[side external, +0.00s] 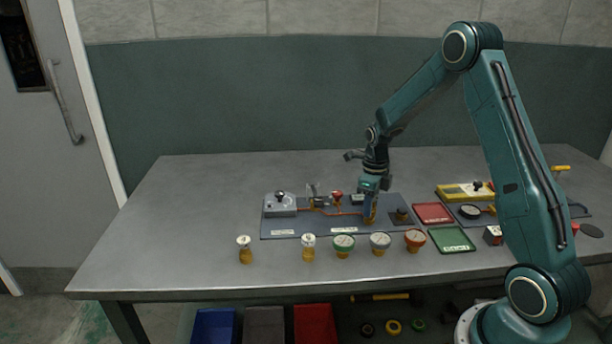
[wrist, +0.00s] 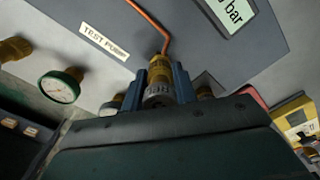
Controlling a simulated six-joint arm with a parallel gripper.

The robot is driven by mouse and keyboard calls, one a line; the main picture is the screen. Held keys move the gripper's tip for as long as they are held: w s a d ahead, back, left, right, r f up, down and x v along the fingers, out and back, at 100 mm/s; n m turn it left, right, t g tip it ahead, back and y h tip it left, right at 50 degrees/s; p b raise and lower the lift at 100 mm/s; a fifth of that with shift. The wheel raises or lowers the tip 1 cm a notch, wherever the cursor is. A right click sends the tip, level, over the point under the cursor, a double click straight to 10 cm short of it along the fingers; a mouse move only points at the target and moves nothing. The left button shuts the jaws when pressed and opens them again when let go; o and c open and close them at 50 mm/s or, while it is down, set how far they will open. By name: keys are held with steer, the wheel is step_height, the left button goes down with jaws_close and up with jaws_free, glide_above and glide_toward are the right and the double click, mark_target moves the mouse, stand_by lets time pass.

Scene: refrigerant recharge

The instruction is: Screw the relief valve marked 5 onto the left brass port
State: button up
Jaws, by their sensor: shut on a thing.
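My gripper (side external: 369,222) is low over the right part of the grey panel. Its blue fingers are shut on a brass fitting with a grey knurled collar (wrist: 158,90). The fitting lines up with the end of the copper pipe (wrist: 148,16); I cannot tell whether it is seated on a port there. No number on it is readable. Two similar brass valves (side external: 244,250) (side external: 308,248) stand upright on the table in front of the panel, their markings too small to read. One shows at the left of the wrist view (wrist: 14,48). I cannot make out the left brass port.
A red tray (side external: 433,213) and a green tray (side external: 451,240) lie to the right. The table's left side is clear.

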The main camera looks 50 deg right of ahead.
steer(key=shift+s+f, duration=0.1)
steer(key=shift+f, duration=0.05)
steer(key=o, duration=1.4)
steer(key=shift+c, duration=0.2)
steer(key=shift+r, duration=0.3)
steer(key=shift+r, duration=3.35)
